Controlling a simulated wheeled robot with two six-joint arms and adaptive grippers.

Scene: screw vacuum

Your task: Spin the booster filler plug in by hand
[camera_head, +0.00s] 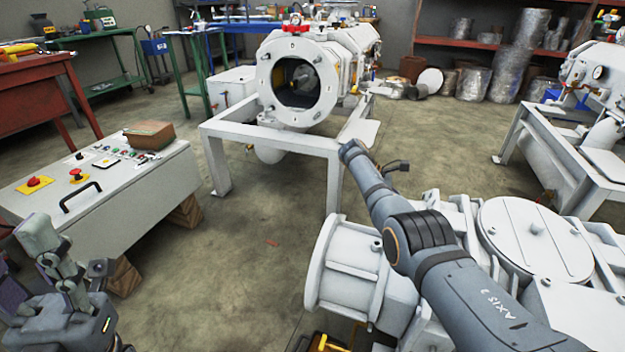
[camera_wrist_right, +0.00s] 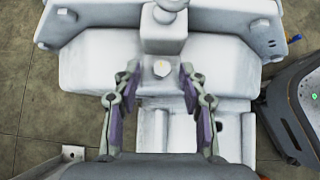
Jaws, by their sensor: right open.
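In the head view, the right gripper and plug cannot be made out. My left gripper (camera_head: 72,268) is at the lower left, and its opening is unclear.
A control box (camera_head: 120,195) with red buttons stands at left. A white vacuum unit (camera_head: 296,85) on a frame stands at the back. White pump machinery (camera_head: 345,265) fills the lower right, under my right arm. Bare floor (camera_head: 255,250) lies between. A dark panel (camera_wrist_right: 295,100) is at right in the wrist view.

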